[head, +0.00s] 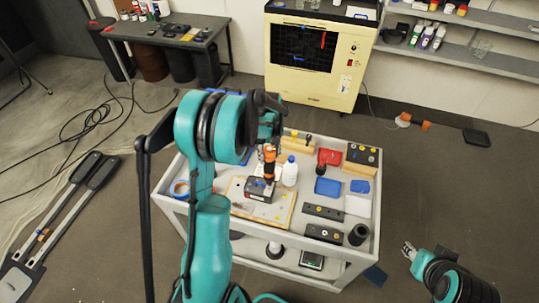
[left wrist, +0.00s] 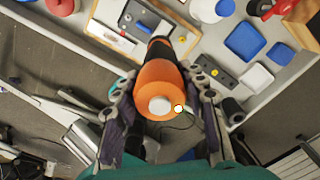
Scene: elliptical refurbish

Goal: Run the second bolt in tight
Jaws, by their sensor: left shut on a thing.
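My left gripper (head: 268,125) is above the workbench cart, shut on an orange and black screwdriver (head: 269,160). In the left wrist view its two fingers (left wrist: 161,112) flank the orange handle (left wrist: 158,85). The screwdriver points down at a dark grey block (head: 258,193) on a wood-edged board (head: 238,200). The block shows in part beyond the tool in the left wrist view (left wrist: 148,20). The bolts and the driver's tip are hidden or too small to make out. My right gripper (head: 409,250) is off the cart at the lower right, away from the block; its jaw opening is unclear.
On the cart (head: 345,262), a white bottle (head: 290,171) stands close right of the screwdriver. A blue tray (head: 327,187), a red tray (head: 330,157) and dark blocks with knobs (head: 323,213) lie farther right.

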